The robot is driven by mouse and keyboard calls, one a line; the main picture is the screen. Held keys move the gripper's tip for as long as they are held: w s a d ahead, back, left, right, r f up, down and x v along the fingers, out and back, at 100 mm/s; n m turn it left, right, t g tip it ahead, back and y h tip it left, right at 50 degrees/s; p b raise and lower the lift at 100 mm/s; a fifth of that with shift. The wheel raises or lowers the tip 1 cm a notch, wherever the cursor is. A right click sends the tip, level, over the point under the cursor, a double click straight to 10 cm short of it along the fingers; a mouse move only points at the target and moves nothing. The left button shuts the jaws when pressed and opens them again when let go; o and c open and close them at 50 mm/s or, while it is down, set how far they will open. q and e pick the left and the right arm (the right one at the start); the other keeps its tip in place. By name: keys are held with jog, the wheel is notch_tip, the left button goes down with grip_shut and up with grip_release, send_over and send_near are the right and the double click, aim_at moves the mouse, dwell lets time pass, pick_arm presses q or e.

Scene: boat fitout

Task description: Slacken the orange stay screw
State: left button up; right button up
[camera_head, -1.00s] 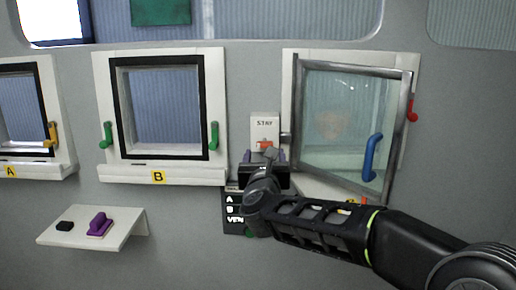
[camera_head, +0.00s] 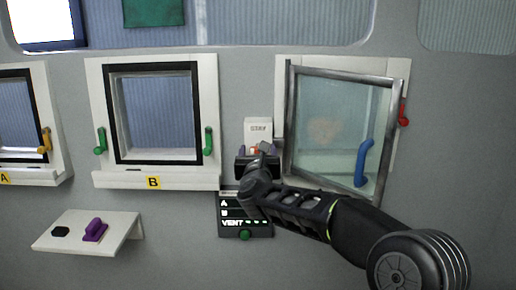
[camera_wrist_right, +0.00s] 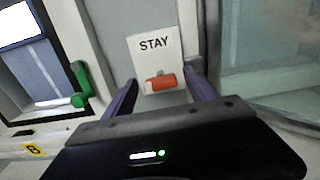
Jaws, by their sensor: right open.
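The orange stay screw (camera_wrist_right: 161,84) sits on a white plate marked STAY (camera_wrist_right: 155,55), fixed to the wall between window B and the open glass pane. In the head view the screw (camera_head: 256,150) is small and partly covered by my right gripper (camera_head: 258,152). In the right wrist view my right gripper (camera_wrist_right: 160,88) is open, with one purple finger on each side of the screw. The screw shows between the fingertips; I cannot tell whether they touch it. My left gripper is not in view.
The glass pane (camera_head: 335,125) with a blue handle (camera_head: 364,162) stands swung out close to the right of my gripper. Window B's green handle (camera_head: 208,140) is to the left. A label panel (camera_head: 230,212) is below. A shelf (camera_head: 70,243) holds a purple piece (camera_head: 94,230).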

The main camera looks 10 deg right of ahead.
jog(key=shift+w, duration=0.1)
jog(key=shift+c, duration=0.5)
jog(key=c, duration=1.3)
